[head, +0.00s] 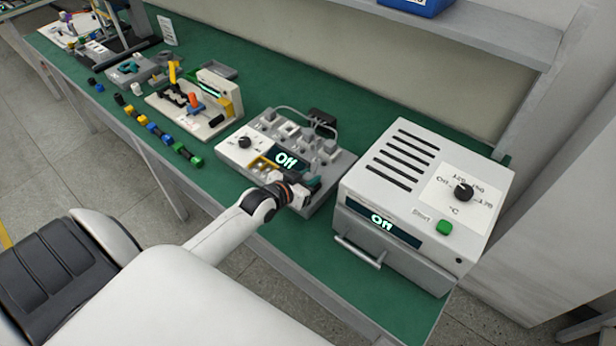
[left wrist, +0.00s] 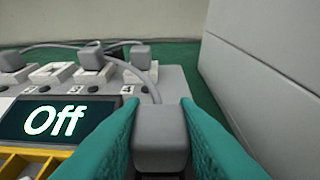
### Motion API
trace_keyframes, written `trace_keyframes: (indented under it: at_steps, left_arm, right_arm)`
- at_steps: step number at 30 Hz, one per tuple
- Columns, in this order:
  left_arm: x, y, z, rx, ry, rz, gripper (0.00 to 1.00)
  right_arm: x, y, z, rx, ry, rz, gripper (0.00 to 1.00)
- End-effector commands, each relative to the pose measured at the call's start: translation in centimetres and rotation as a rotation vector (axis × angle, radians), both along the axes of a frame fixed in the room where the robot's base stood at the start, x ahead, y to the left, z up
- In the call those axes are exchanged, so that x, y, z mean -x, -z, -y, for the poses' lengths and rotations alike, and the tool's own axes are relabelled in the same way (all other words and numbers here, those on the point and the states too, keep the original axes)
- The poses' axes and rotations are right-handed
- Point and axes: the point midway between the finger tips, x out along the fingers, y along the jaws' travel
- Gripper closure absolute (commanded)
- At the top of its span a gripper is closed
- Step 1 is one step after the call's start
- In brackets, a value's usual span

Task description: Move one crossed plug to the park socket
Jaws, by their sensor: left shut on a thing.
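The grey socket unit (head: 236,158) stands mid-bench with its display (left wrist: 42,122) reading "Off". My left gripper (head: 309,188), with teal finger pads, is at its front right corner. In the left wrist view the gripper (left wrist: 160,145) is shut on a grey plug (left wrist: 160,125), with a grey cable running up behind it. Beyond it, a second grey plug (left wrist: 140,57) stands at the socket near number 4, a third (left wrist: 92,58) near number 3, and another (left wrist: 11,60) at the far left. Whether the held plug's underside is seated is hidden. My right gripper is not in view.
A white oven-like box (head: 400,190) with a dial and "Off" display stands close on the right, its wall (left wrist: 260,80) near the gripper. A fixture board (head: 190,108) and several coloured blocks (head: 165,138) lie left. Green bench (head: 300,240) is free in front.

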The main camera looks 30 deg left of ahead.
Motion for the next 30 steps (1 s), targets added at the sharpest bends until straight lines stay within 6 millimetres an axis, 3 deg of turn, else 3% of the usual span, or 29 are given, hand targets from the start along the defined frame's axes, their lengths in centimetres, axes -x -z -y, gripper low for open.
trace_keyframes:
  at_steps: [6,7,11,22,30]
  left_arm:
    - [0.0,0.0,0.0,0.000,0.000,0.001,0.96]
    - [0.0,0.0,0.0,0.000,0.000,0.000,0.70]
    - [0.0,0.0,0.0,0.000,0.000,0.000,0.49]
    - [0.5,-0.1,-0.1,0.000,0.000,-0.002,0.48]
    - [5.1,-1.8,-0.4,-0.001,0.000,-0.003,0.48]
  right_arm:
    - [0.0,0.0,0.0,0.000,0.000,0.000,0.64]
    - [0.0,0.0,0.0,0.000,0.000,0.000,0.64]
    - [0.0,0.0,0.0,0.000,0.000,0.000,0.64]
    - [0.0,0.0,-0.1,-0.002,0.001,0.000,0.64]
    - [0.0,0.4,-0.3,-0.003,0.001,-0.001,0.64]
